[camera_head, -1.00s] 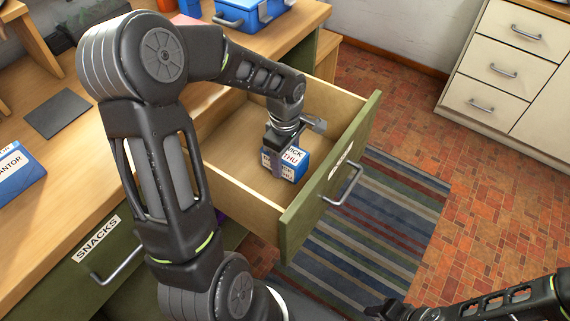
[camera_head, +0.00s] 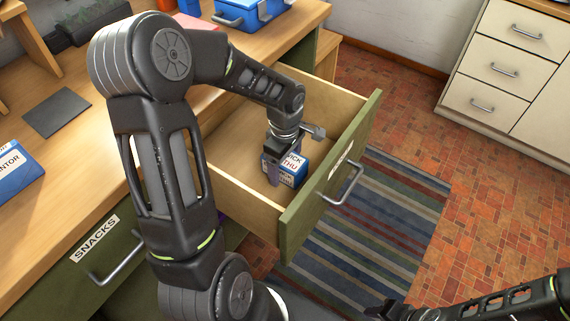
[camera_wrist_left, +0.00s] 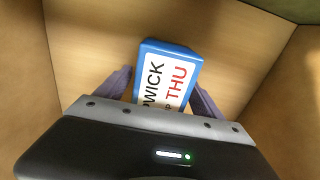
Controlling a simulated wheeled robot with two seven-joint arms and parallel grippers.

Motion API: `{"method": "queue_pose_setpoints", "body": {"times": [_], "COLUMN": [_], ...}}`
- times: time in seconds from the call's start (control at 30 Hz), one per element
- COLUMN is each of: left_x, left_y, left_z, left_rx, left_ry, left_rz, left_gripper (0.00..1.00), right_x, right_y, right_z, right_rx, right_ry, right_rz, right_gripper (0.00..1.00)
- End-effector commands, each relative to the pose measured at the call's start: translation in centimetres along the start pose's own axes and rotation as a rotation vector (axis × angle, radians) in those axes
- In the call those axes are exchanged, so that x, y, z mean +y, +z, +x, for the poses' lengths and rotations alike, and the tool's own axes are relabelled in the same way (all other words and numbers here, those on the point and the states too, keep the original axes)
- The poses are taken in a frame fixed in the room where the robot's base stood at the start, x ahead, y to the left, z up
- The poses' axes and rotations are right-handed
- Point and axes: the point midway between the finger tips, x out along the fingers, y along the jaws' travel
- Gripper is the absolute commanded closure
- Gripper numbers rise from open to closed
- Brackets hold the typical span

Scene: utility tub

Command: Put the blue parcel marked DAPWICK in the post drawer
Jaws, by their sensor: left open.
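The blue parcel (camera_head: 291,172) has a white label; "WICK" and "THU" can be read on it in the left wrist view (camera_wrist_left: 168,72). It is inside the open green-fronted drawer (camera_head: 335,175), low down near the drawer's front; whether it lies flat on the floor is hard to tell. The drawer front's label is mostly unreadable from here. My left gripper (camera_head: 284,171) is open, reaching down into the drawer, with one finger on each side of the parcel. My right gripper (camera_head: 385,311) is at the bottom edge, far from the drawer, its fingers unclear.
Another blue parcel (camera_head: 14,170) lies on the wooden desk at the left edge. A shut drawer labelled SNACKS (camera_head: 95,240) is left of the open one. A blue box (camera_head: 250,12) stands at the desk's back. A striped rug (camera_head: 375,220) lies on the floor beyond the drawer.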

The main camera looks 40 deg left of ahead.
Motion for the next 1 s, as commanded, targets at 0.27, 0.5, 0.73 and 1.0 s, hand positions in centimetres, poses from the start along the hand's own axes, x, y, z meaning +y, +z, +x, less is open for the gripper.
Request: {"method": "queue_pose_setpoints", "body": {"times": [0.27, 0.5, 0.73, 1.0], "left_x": [0.0, 0.1, 0.1, 0.0], "left_y": [0.0, -0.1, 0.0, 0.0], "left_z": [-0.7, -4.5, -9.3, -12.2], "left_rx": [0.001, 0.002, 0.001, 0.0], "left_ry": [0.001, 0.004, 0.004, 0.002], "left_rz": [-0.001, -0.001, 0.0, 0.0], "left_gripper": [0.22, 0.22, 0.22, 0.22], "right_x": [-0.2, -0.3, -0.5, -0.6], "right_y": [0.0, 0.0, 0.0, 0.0], "right_z": [-0.5, -0.8, -1.2, -1.4], "right_rx": [0.0, 0.0, 0.0, 0.0], "right_ry": [0.0, 0.0, 0.0, 0.0], "right_rz": [0.0, 0.0, 0.001, 0.001], "right_gripper": [0.64, 0.64, 0.64, 0.64]}}
